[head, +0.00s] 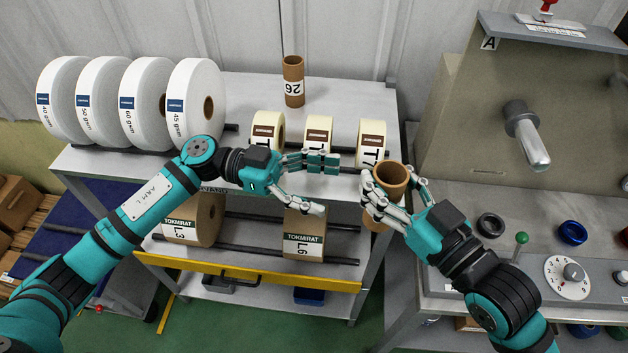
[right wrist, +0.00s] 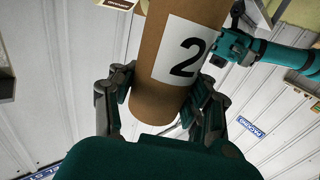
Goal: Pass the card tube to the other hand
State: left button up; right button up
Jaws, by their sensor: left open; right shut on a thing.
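A brown card tube (head: 391,176) stands upright in my right gripper (head: 390,206), whose fingers are shut around it, in front of the shelf rack's right side. In the right wrist view the tube (right wrist: 150,95) shows a white label with a "2" and sits between the fingers of the right gripper (right wrist: 160,105). My left gripper (head: 325,185) is open and empty, to the left of the tube and apart from it in the head view. A second brown card tube (head: 293,82), labelled 26, stands on the rack's top.
The shelf rack (head: 350,95) holds large white rolls (head: 195,103), smaller cream rolls (head: 318,133) and brown rolls (head: 305,232) on bars. A grey machine (head: 465,130) with a spindle (head: 527,135), green-knobbed lever and dial stands at right.

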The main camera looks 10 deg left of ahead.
jog(key=shift+w, duration=0.1)
pick_arm(q)
jog(key=s+d, duration=0.1)
jog(key=d, duration=1)
jog(key=shift+s, duration=0.3)
jog(key=shift+w+a, duration=0.1)
jog(key=c, duration=1.3)
pick_arm(e)
jog(key=shift+o, duration=0.2)
pick_arm(q)
jog(key=shift+c, duration=0.3)
pick_arm(e)
jog(key=o, duration=1.3)
